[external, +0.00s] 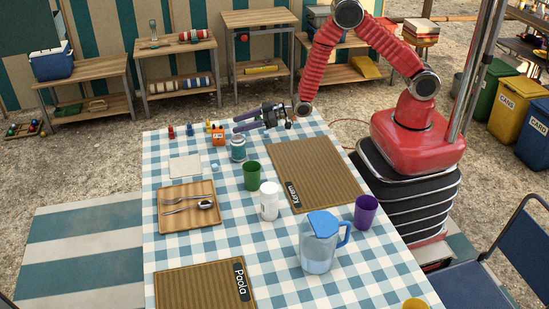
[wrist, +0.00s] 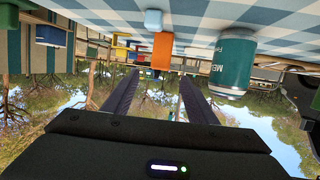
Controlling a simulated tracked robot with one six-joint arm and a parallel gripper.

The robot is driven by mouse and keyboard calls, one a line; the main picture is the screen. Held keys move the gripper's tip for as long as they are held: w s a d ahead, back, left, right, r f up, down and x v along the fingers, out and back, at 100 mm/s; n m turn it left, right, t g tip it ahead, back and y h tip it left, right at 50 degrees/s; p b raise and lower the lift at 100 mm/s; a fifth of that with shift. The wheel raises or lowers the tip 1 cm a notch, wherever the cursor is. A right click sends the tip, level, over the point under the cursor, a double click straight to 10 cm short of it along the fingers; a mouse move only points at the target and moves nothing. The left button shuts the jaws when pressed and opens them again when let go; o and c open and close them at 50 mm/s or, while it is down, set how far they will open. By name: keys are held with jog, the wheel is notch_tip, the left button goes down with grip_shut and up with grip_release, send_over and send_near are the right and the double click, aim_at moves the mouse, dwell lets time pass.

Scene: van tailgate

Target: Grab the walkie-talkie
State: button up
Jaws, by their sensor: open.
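I cannot clearly make out a walkie-talkie in either view. A small orange box-like object (external: 218,136) stands on the checked tablecloth near the far end; it also shows upright in the wrist view (wrist: 162,50), where the picture is upside down. I cannot tell what it is. My gripper (external: 236,124) is open and empty above the far end of the table, just right of the orange object. In the wrist view the two dark fingers (wrist: 158,76) point towards the orange object, with a gap between them.
A teal can (external: 238,149) stands near the gripper, also at right in the wrist view (wrist: 235,62). A light blue cube (external: 215,167), small coloured pieces (external: 189,129), a green cup (external: 252,176), a white bottle (external: 269,201) and a jug (external: 320,245) stand on the table.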

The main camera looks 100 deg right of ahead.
aim_at(222, 128)
jog(key=shift+x, duration=2.35)
jog(key=shift+w, duration=0.15)
jog(key=shift+x, duration=2.45)
jog(key=shift+r, duration=0.1)
jog(key=c, duration=1.3)
